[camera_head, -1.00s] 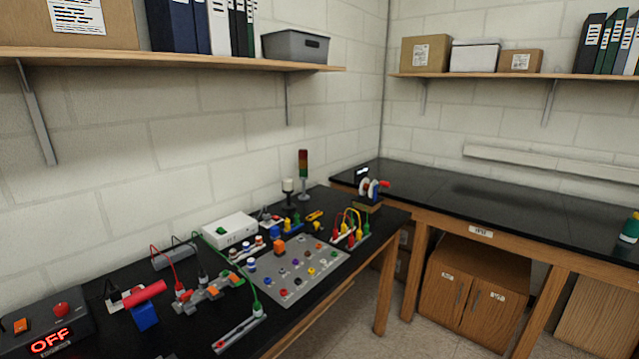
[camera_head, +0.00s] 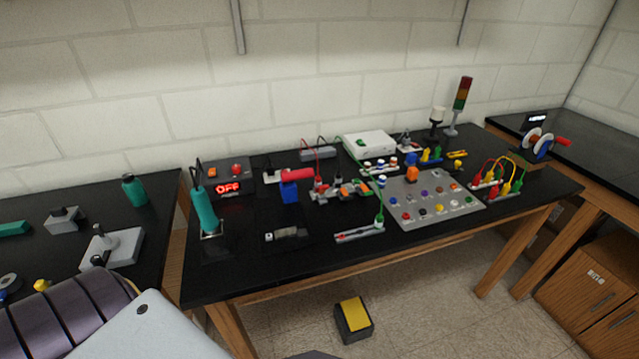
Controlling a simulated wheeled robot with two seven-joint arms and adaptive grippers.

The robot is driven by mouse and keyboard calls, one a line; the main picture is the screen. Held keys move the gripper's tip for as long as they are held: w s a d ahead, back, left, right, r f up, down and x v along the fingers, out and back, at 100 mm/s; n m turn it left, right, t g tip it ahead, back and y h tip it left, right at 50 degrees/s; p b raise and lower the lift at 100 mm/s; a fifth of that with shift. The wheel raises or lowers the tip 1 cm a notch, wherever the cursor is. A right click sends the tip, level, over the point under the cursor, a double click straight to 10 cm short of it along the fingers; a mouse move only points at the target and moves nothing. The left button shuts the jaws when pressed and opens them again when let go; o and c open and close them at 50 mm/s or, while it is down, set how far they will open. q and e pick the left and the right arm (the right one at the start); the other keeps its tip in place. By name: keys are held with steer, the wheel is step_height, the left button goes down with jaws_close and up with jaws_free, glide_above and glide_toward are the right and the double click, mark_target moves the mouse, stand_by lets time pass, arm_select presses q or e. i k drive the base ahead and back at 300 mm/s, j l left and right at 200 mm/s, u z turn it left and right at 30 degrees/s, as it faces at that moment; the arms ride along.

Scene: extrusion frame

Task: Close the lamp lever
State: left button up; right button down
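No gripper of mine shows in the head view. A lever-like device with a red handle (camera_head: 298,174) on an upright blue block (camera_head: 289,192) stands on the black table (camera_head: 240,272). The red handle lies about level and points right. I cannot tell whether this is the lamp lever. A signal tower lamp (camera_head: 462,105) with red, amber and green sections stands at the table's back right. A small white-topped lamp (camera_head: 438,115) on a dark post stands left of it. Neither lamp is clearly lit.
A box with a red OFF display (camera_head: 229,188) and a teal-handled tool (camera_head: 205,208) are at the table's left. A grey button panel (camera_head: 430,207) and cabled plugs (camera_head: 498,182) are at the right. A yellow-topped pedal (camera_head: 353,318) lies on the floor. The table's front left is clear.

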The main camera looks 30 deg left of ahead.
mark_target(322, 189)
steer(key=i+l+u, duration=0.45)
steer(key=l, duration=0.3)
steer(key=i+l+u, duration=0.1)
steer(key=l+u, duration=0.35)
steer(key=l, duration=0.3)
steer(key=i+l+u, duration=0.1)
steer(key=l+u, duration=0.35)
steer(key=l, duration=0.45)
steer(key=k+l+u, duration=0.1)
steer(key=l+u, duration=0.35)
steer(key=l, duration=0.4)
